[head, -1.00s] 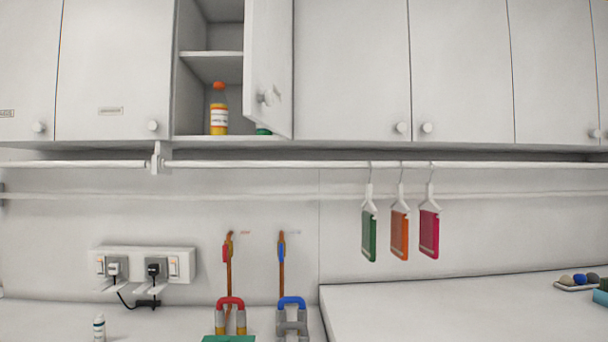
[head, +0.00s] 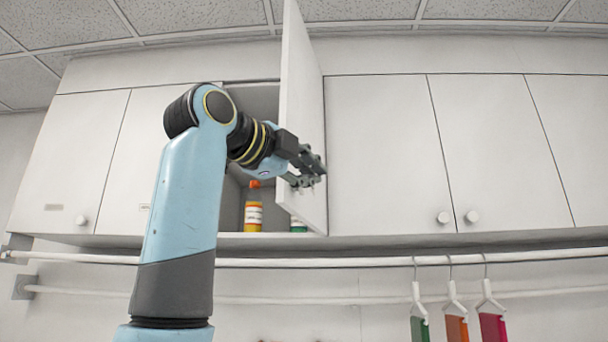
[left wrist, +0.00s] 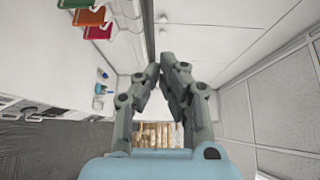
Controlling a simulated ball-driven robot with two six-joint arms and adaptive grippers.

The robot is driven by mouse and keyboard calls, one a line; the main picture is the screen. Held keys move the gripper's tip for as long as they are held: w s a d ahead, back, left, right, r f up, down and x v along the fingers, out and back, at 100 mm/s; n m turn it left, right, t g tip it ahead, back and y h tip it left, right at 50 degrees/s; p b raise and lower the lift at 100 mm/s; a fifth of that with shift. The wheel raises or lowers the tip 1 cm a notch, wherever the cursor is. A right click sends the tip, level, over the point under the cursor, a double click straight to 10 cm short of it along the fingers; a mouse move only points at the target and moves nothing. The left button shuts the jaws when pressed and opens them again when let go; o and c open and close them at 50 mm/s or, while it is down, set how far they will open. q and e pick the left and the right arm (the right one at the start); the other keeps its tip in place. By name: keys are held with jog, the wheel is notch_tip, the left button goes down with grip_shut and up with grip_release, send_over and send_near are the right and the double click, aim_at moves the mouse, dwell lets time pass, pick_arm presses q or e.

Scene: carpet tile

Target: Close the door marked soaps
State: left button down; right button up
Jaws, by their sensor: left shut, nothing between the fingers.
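One cabinet door (head: 305,90) stands swung open in the head view, its edge towards me. No readable "soaps" mark shows on it, and my gripper hides its lower middle, where a knob showed before. My left gripper (head: 314,174) is shut and empty, and overlaps the open door in the picture. I cannot tell whether it touches the door. Its closed fingers also show in the left wrist view (left wrist: 166,68). The open compartment (head: 256,100) is partly hidden behind my left arm. My right gripper is not in view.
A bottle with an orange cap (head: 254,210) and a green item (head: 298,226) stand inside the compartment. Neighbouring doors, such as the one to the right (head: 375,150), are shut. A white rail (head: 400,258) with hanging coloured items (head: 457,326) runs below the cabinets.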

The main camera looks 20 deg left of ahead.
pick_arm(q)
jog(key=w+a+p, duration=0.1)
jog(key=w+p, duration=0.3)
jog(key=w, duration=0.2)
jog(key=shift+w+a, duration=0.25)
jog(key=shift+a, duration=0.1)
jog(key=shift+a, duration=0.1)
